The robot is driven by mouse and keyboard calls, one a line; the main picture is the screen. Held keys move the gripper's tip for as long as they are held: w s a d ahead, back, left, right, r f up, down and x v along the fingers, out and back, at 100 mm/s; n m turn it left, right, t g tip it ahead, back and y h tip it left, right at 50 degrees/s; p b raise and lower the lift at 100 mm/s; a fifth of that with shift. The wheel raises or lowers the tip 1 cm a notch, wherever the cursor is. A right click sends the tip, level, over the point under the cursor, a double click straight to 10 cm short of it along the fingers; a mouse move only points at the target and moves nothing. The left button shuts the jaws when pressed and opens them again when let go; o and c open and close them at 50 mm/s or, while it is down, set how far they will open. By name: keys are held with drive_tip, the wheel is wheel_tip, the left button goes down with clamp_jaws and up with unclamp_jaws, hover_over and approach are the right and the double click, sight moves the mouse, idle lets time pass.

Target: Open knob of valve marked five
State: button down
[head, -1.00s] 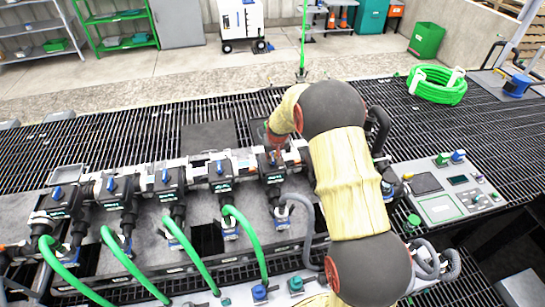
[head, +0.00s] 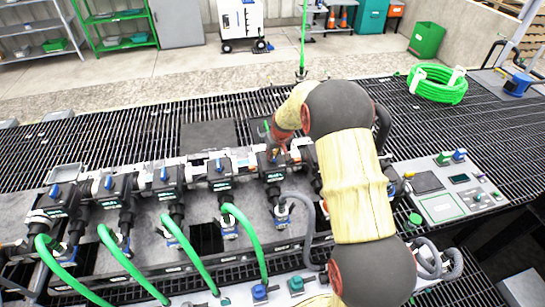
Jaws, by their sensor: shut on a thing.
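A row of black valves with blue knobs runs along the grey manifold (head: 150,215). The fifth valve from the left (head: 270,172) is under my gripper (head: 276,155), which reaches down onto its top and is shut on its knob. The fingers and knob are small and mostly hidden by the wrist, so the knob's angle cannot be told. The number marks are too small to read. The four valves to the left show their blue knobs, such as the fourth valve's knob (head: 219,166). Another valve to the right is partly hidden behind my arm.
Green hoses (head: 245,237) and a grey hose (head: 308,220) curve down from the valves. A control panel (head: 450,190) lies right of my arm. A coiled green hose (head: 437,86) lies on the grated bench, whose back part is mostly clear.

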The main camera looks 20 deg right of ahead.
drive_tip(key=n+b, duration=0.2)
drive_tip(key=b, duration=0.1)
drive_tip(key=n+y+b, duration=0.1)
drive_tip(key=shift+d+f, duration=0.25)
drive_tip(key=shift+f, duration=0.05)
drive_tip(key=n+y+b, duration=0.1)
drive_tip(key=n+b, duration=0.2)
drive_tip(key=n, duration=0.2)
drive_tip(key=shift+w+d+r+g+y+b, duration=0.2)
drive_tip(key=shift+g+y+b, duration=0.15)
drive_tip(key=shift+g+y, duration=0.05)
drive_tip(key=n+g+y, duration=0.1)
drive_tip(key=n, duration=0.2)
drive_tip(key=shift+w+d+r+n, duration=0.1)
drive_tip(key=shift+n, duration=0.2)
drive_tip(key=n, duration=0.2)
drive_tip(key=n+g+p, duration=0.1)
drive_tip(key=n, duration=0.1)
drive_tip(key=shift+w+d+g, duration=0.1)
drive_tip(key=shift+w+g, duration=0.1)
drive_tip(key=shift+g, duration=0.1)
drive_tip(key=shift+n+y, duration=0.3)
drive_tip(key=c, duration=1.8)
unclamp_jaws()
drive_tip(key=shift+c, duration=0.2)
